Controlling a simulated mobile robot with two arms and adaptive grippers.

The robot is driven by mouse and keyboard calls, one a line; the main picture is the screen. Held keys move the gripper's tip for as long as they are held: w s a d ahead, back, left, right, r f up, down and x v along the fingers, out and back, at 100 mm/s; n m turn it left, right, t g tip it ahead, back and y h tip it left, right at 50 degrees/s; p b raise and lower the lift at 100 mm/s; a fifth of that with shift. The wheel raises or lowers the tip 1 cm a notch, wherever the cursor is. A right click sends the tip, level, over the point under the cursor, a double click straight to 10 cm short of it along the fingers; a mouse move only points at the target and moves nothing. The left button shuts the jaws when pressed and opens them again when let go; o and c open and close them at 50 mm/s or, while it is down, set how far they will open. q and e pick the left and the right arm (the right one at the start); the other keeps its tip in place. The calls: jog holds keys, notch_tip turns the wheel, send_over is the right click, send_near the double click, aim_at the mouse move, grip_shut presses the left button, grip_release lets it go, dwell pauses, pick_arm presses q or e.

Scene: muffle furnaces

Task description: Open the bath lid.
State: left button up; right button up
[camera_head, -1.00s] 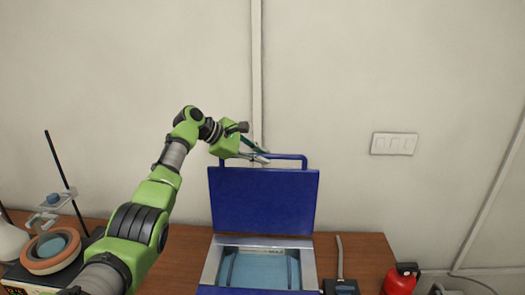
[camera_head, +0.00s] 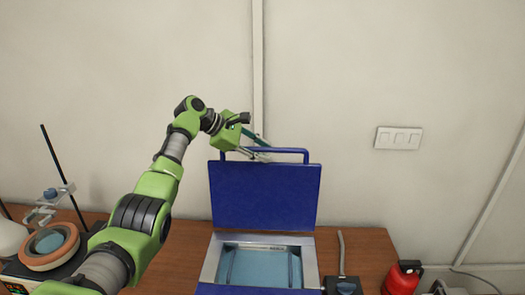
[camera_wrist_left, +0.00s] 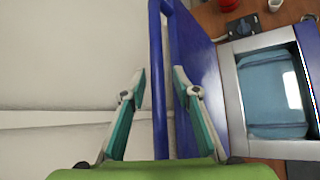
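The bath's blue lid (camera_head: 265,197) stands raised, nearly upright, at the back of the bath (camera_head: 308,262). Its handle (camera_head: 285,150) runs along the top edge. The bath's opening shows light-blue inside. My right gripper is not in view.
A small dark device (camera_head: 343,286) sits right of the bath, and a red container (camera_head: 403,275) is further right. The wall is behind the lid.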

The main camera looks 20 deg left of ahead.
pick_arm(q)
jog(key=shift+r, duration=0.1)
jog(key=v, duration=1.1)
jog(key=shift+s+a, duration=0.3)
jog(key=shift+r, duration=0.15)
